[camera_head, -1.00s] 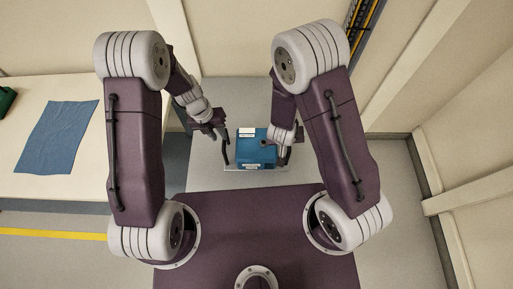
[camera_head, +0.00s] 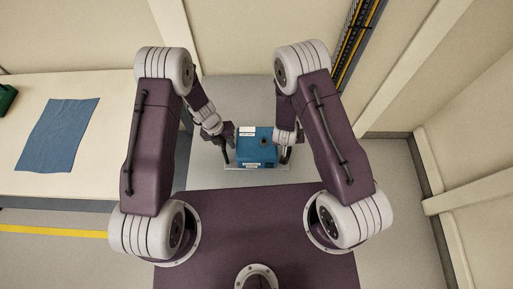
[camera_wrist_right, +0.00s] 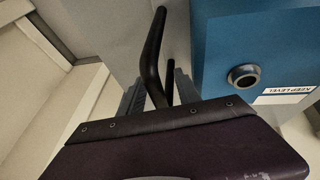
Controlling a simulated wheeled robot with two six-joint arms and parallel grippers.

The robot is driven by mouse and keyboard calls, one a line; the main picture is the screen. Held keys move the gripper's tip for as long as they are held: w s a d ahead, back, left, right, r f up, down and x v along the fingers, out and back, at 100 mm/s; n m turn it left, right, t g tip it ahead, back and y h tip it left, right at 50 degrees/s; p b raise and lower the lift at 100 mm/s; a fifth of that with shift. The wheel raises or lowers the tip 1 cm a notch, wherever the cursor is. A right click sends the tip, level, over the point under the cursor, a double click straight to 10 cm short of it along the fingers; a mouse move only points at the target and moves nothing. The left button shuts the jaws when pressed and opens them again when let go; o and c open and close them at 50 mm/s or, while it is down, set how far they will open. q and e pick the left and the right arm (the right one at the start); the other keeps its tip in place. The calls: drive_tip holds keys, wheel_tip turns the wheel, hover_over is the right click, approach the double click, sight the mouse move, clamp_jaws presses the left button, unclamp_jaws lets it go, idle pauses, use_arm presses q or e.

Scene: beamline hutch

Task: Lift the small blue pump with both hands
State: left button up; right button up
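The small blue pump (camera_head: 256,148) is a blue box with white labels, standing level on a pale plate in front of me. It has a black handle on each side. My left gripper (camera_head: 228,142) is at the left handle; its fingers are too small to read. My right gripper (camera_head: 286,148) is at the right handle. In the right wrist view, the fingers of my right gripper (camera_wrist_right: 158,92) stand apart with the black handle (camera_wrist_right: 152,55) between them. The pump's blue face (camera_wrist_right: 225,45) shows a round port and a "KEEP LEVEL" label.
A pale table (camera_head: 120,120) with a blue cloth (camera_head: 57,135) stands at the left, with a green object (camera_head: 6,98) at its edge. Walls close in at the back and right. A cable tray (camera_head: 356,45) runs along the back wall.

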use_arm(q)
drive_tip(key=c, duration=0.4)
use_arm(e)
drive_tip(key=c, duration=0.4)
use_arm(q)
clamp_jaws()
use_arm(e)
clamp_jaws()
use_arm(q)
drive_tip(key=shift+w+r, duration=0.1)
use_arm(e)
drive_tip(key=shift+w+r, duration=0.1)
